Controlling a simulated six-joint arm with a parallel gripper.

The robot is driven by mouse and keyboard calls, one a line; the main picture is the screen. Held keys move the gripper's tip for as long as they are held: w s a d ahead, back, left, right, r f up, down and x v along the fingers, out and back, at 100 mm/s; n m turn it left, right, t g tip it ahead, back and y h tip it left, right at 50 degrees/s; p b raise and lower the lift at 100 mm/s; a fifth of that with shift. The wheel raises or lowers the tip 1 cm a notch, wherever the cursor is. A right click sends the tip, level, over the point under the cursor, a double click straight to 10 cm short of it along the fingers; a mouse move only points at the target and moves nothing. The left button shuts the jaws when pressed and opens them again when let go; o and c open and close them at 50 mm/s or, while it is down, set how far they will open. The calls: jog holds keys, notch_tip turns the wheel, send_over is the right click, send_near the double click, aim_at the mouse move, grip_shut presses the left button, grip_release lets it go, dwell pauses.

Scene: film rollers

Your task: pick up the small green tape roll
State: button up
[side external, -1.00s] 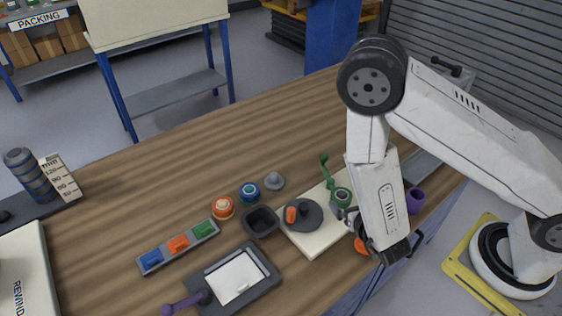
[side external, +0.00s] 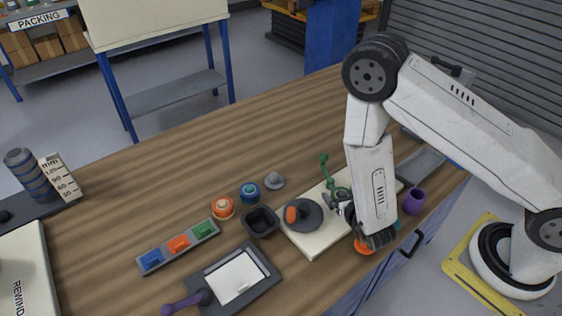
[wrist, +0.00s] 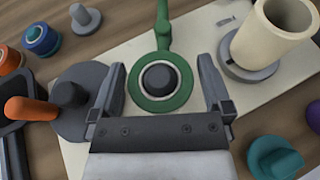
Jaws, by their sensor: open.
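In the wrist view, a green roll (wrist: 160,82) with a pale inner ring sits around a dark round core, between my gripper's fingers. A green arm (wrist: 163,22) reaches from its far edge; I cannot tell if the two are joined. My gripper (wrist: 161,68) is open, with one finger on each side of the roll and a visible gap on both sides. Nothing is held. In the side view my gripper (side external: 341,203) is low over the cream board (side external: 308,240) and hides most of the roll; the upper green arm (side external: 325,166) shows behind it.
A grey disc with an orange handle (wrist: 30,110) stands close left of my gripper. A cream cylinder (wrist: 272,40) stands close on the right. A teal piece (wrist: 275,158) and a purple cup (side external: 414,200) are farther right. Orange (side external: 222,207) and blue (side external: 249,192) rolls stand left.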

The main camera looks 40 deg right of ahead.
jog(key=c, duration=1.1)
jog(key=shift+r, duration=0.15)
jog(key=shift+r, duration=4.85)
jog(key=shift+w+r, duration=0.1)
